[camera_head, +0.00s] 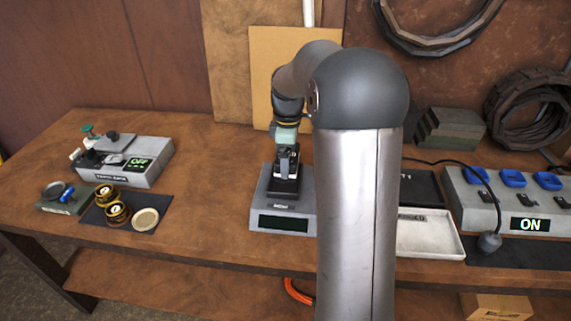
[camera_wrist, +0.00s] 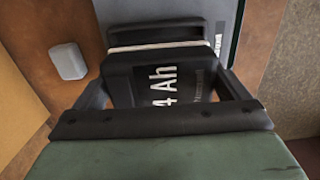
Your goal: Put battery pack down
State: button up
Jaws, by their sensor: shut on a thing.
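The battery pack (camera_wrist: 165,80) is black and marked "4 Ah" in the wrist view, with a pale band along its far edge. My gripper (camera_head: 287,160) is shut on it, one finger on each side. In the head view the black pack (camera_head: 284,187) is at the top of a grey bench device (camera_head: 300,222) with a dark, blank display. I cannot tell whether the pack rests on the device or hangs just above it. The grey device also shows beyond the pack in the wrist view (camera_wrist: 222,15). My arm hides the device's right side.
Right of my arm are a white tray (camera_head: 430,246), a dark tray (camera_head: 423,187) and a charger-like unit (camera_head: 530,222) reading "ON". The wooden bench (camera_head: 215,190) between is clear.

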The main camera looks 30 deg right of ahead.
jog(key=shift+w+a+f, duration=0.2)
jog(key=shift+w+f, duration=0.05)
jog(key=shift+f, duration=1.65)
jog(key=shift+f, duration=0.35)
jog(key=o, duration=0.9)
jog(key=shift+f, duration=0.1)
jog(key=shift+o, duration=0.2)
